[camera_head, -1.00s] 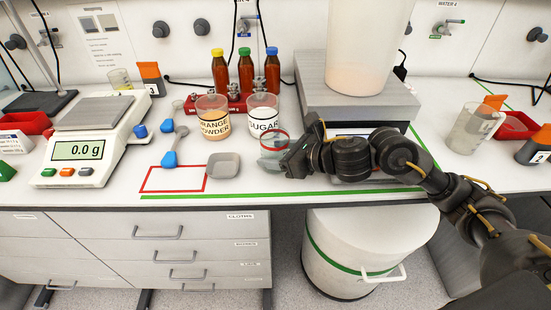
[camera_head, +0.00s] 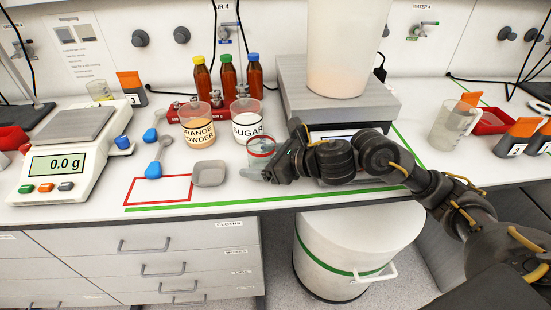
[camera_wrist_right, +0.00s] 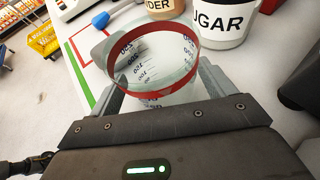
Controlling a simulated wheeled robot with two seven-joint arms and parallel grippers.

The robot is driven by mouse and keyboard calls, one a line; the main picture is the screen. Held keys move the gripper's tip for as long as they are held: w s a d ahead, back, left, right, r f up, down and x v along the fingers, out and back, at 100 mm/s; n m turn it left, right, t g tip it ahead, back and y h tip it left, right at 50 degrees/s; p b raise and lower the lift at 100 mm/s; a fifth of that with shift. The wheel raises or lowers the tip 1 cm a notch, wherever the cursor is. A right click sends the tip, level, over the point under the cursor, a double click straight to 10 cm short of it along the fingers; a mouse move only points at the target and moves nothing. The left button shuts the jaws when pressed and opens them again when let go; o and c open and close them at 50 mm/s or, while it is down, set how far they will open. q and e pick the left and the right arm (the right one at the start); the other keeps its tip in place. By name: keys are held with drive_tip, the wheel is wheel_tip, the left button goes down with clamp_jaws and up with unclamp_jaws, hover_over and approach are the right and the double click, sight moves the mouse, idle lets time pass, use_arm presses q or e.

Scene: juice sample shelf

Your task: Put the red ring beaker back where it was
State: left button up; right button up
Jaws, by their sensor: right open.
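The red ring beaker (camera_head: 261,149) is clear glass with a red band at its rim. It appears upright on the bench, just in front of the SUGAR jar (camera_head: 246,126). My right gripper (camera_head: 262,172) is low at the beaker, its arm coming in from the right. In the right wrist view the beaker (camera_wrist_right: 155,60) is between the two open fingers of the gripper (camera_wrist_right: 160,88). Its markings show through the glass, and I see no contents. Its lower part is partly hidden by the fingers. My left gripper is not in view.
The ORANGE POWDER jar (camera_head: 198,132) stands left of the SUGAR jar. A grey dish (camera_head: 209,174) lies left of my gripper, beside a red-outlined rectangle (camera_head: 128,190). A grey platform (camera_head: 340,105) bearing a large white container (camera_head: 345,50) stands behind my right arm.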

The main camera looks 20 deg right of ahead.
drive_tip(key=v, duration=0.4)
drive_tip(key=shift+s+d+r, duration=0.15)
drive_tip(key=shift+s+r, duration=0.1)
drive_tip(key=shift+r, duration=0.05)
drive_tip(key=v, duration=0.5)
drive_tip(key=shift+s+d+r, duration=0.1)
drive_tip(key=shift+r, duration=0.15)
drive_tip(key=shift+s+d+r+p, duration=0.15)
drive_tip(key=shift+s+d+p, duration=0.1)
drive_tip(key=shift+p, duration=0.25)
drive_tip(key=shift+s+d+r, duration=0.15)
drive_tip(key=shift+s+d, duration=0.1)
drive_tip(key=shift+s, duration=0.2)
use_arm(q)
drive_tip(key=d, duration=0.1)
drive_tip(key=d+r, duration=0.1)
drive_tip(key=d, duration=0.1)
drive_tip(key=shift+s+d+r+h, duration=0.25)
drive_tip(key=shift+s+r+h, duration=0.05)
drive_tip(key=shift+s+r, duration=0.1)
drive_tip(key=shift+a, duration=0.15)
